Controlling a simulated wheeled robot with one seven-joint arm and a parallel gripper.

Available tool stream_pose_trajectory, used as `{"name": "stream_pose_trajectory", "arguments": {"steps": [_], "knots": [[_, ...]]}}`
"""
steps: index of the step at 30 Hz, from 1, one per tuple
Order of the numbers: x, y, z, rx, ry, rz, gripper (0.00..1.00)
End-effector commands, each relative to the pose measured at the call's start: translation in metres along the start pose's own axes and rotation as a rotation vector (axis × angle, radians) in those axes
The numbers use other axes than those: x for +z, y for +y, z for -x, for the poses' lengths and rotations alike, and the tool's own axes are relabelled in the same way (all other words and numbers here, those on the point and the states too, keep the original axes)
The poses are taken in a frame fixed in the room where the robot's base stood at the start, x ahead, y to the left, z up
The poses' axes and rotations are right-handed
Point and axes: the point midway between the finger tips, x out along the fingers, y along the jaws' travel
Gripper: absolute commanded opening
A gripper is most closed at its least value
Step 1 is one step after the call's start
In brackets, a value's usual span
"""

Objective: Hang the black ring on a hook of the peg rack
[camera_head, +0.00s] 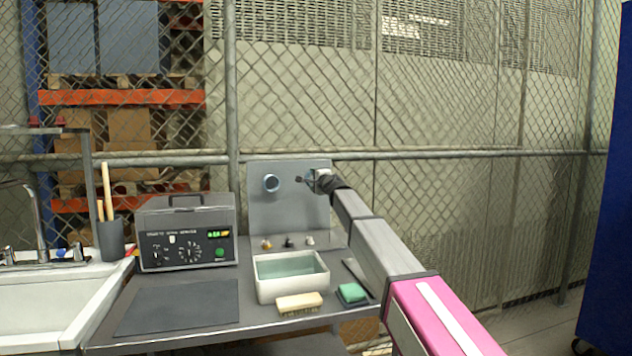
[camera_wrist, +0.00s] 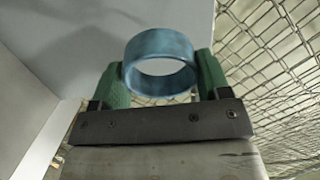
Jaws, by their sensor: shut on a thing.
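My gripper (camera_wrist: 161,80) is shut on a blue ring (camera_wrist: 160,45), held between its two green fingers. In the head view my gripper (camera_head: 318,180) is in front of the right part of the upright grey panel (camera_head: 290,215), which looks like the peg rack. The held ring is too small there to make out clearly. A dark peg-like piece (camera_head: 299,179) shows just left of my gripper. A round blue-grey ring shape (camera_head: 271,183) is on the panel's left half. I see no ring that is clearly black. Whether the held ring touches a hook cannot be told.
Below the panel stand several small fittings (camera_head: 288,242). A white basin of water (camera_head: 290,285), a brush (camera_head: 299,303) and a green sponge (camera_head: 352,293) are at the front. A grey machine (camera_head: 187,235) stands left. A wire fence (camera_head: 440,120) runs behind.

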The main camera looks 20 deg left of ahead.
Motion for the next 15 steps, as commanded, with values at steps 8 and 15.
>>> {"name": "stream_pose_trajectory", "arguments": {"steps": [8, 15], "knots": [[-0.002, 0.001, -0.015, 0.0, 0.0, 0.001, 0.47], [-0.004, 0.003, -0.028, 0.0, 0.0, 0.001, 0.47]]}}
